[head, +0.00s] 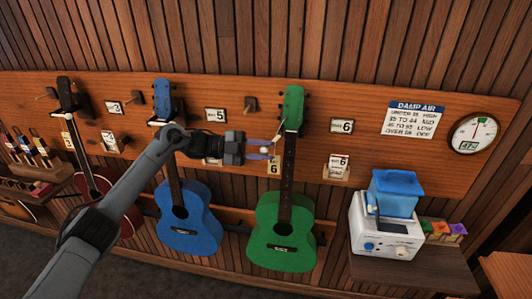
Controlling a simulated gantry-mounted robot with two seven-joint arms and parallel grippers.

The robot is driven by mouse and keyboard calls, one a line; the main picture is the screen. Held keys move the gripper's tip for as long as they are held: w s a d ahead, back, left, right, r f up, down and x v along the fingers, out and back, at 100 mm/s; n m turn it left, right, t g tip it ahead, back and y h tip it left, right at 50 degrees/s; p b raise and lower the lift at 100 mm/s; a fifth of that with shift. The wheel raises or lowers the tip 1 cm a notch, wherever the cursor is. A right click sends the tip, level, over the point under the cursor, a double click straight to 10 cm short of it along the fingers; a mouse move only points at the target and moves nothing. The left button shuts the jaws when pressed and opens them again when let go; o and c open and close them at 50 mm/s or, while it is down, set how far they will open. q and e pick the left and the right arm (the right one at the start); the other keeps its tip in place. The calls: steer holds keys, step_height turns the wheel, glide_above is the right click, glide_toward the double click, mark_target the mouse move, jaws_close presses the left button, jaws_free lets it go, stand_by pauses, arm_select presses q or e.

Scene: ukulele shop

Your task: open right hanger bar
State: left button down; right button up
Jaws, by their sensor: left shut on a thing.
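The right hanger, at the board's right half, holds a green ukulele (282,228) upright by its neck. Its hanger bar (277,138) is a thin pale piece that slants from beside the green headstock down to the left, with a small pale knob at its end. My left gripper (263,150) comes in from the left, just left of the green ukulele's neck. It is shut on the bar at its knob end, and its fingers partly hide the knob. My right gripper is not in view.
A blue ukulele (186,222) hangs to the left, partly behind my left arm, and a red-brown one (95,190) hangs farther left. A white device with a blue tank (394,195) stands on a shelf at the right. A dial (473,133) is on the board.

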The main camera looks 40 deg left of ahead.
arm_select(q)
steer(key=shift+w+a+f, duration=0.15)
steer(key=shift+a+f, duration=0.2)
steer(key=shift+f, duration=0.05)
steer(key=c, duration=1.1)
jaws_free()
steer(key=shift+w, duration=0.1)
steer(key=shift+o, duration=1.2)
steer(key=shift+r, duration=0.2)
steer(key=shift+d, duration=0.1)
steer(key=b+v, duration=0.2)
steer(key=v, duration=0.9)
